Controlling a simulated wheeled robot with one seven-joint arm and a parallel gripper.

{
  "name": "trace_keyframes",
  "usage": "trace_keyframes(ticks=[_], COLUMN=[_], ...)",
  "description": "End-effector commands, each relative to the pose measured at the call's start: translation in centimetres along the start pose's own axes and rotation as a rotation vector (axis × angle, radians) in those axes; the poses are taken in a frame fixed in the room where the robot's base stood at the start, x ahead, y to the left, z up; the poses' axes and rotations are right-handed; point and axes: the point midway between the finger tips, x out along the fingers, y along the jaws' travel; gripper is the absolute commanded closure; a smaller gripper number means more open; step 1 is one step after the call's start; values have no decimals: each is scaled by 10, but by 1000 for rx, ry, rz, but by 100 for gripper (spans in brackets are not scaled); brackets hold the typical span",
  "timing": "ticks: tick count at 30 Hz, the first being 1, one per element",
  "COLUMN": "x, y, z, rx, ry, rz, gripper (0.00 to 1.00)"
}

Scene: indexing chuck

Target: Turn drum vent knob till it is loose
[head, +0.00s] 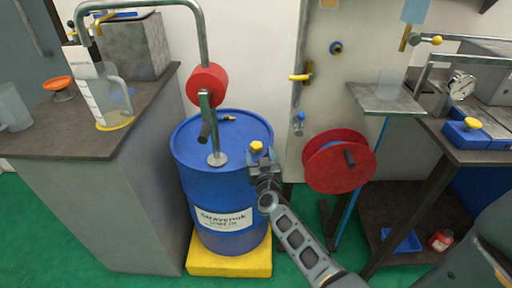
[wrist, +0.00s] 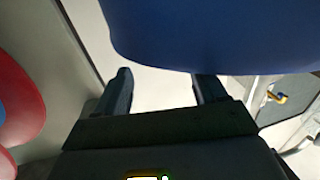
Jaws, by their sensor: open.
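The blue drum (head: 225,185) stands upright on a yellow block, with a white label on its front. A yellow knob (head: 257,147) shows at the right side of the drum's top, just above my gripper in the picture. A small brass-coloured fitting (head: 228,118) lies further back on the top. My gripper (head: 264,163) is at the drum's upper right edge, fingers apart. In the wrist view my open gripper (wrist: 165,90) has nothing visible between its fingers, and the blue drum (wrist: 210,35) fills the top. The knob does not show there; contact cannot be told.
A metal pipe with a red wheel (head: 207,85) rises from the drum's top. A red reel (head: 340,160) stands close right of my gripper. A grey cabinet (head: 110,200) stands left of the drum, and a workbench (head: 440,130) stands at right.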

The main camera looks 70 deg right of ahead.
Motion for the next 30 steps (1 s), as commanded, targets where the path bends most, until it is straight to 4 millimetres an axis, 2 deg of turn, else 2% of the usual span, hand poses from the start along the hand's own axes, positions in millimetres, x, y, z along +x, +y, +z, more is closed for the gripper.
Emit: trace_keyframes(ticks=[3, 9, 14, 21, 23, 30], x=[21, 46, 54, 55, 55, 54], y=[0, 0, 0, 0, 0, 0], z=[1, 1, 0, 0, 0, 0], rx=[-1, 0, 0, 0, 0, 0], ry=[2, 1, 0, 0, 0, 0], rz=[1, 0, -1, -1, -1, -1], gripper=[29, 29, 29, 29, 33, 56])
